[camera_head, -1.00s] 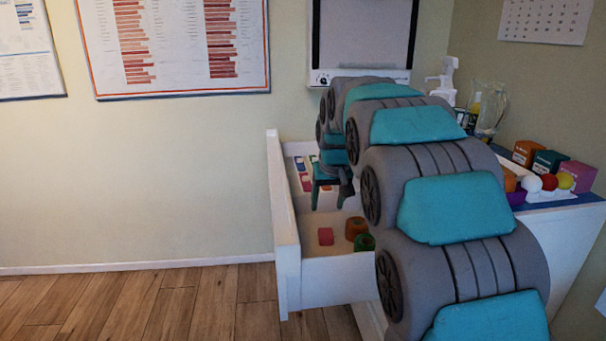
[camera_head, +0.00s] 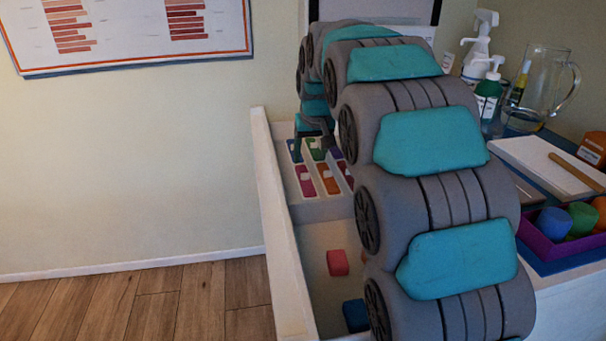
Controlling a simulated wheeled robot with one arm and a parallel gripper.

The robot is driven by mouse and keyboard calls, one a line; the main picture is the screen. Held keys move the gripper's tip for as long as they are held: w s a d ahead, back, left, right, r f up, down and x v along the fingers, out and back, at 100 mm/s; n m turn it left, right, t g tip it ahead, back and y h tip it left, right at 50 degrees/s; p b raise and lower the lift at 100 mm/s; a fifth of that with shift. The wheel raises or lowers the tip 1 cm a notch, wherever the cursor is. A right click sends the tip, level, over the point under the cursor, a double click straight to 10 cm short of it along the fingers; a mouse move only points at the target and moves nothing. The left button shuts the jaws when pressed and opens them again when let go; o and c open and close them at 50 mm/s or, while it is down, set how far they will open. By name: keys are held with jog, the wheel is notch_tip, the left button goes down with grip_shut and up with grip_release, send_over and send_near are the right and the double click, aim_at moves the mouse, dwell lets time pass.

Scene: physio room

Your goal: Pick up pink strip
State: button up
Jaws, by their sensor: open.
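A pink strip (camera_head: 305,181) with a white patch lies in the white compartmented tray (camera_head: 325,209) in the open drawer. It is at the left end of the nearer row, left of an orange strip (camera_head: 328,180). My gripper (camera_head: 315,150) is open, pointing down over the far row of strips, beyond the pink strip in the picture. A green strip (camera_head: 316,149) shows between its fingers and a blue strip (camera_head: 293,151) beside the left finger. Its height above the tray is hard to tell. My arm hides the tray's right side.
The drawer's left wall (camera_head: 272,215) stands up beside the tray. A pinkish-red block (camera_head: 338,262) and a blue block (camera_head: 356,315) lie in the front compartment. On the counter at right are a glass jug (camera_head: 541,90), pump bottles and a purple tray (camera_head: 548,262).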

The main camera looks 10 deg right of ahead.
aim_at(305, 174)
jog(key=shift+a+p+x, duration=0.15)
jog(key=shift+p+x, duration=0.1)
jog(key=shift+x, duration=1.55)
jog(key=shift+a+p+x, duration=0.15)
jog(key=shift+p+x, duration=0.1)
jog(key=shift+x, duration=1.5)
grip_shut()
jog(key=shift+s, duration=0.1)
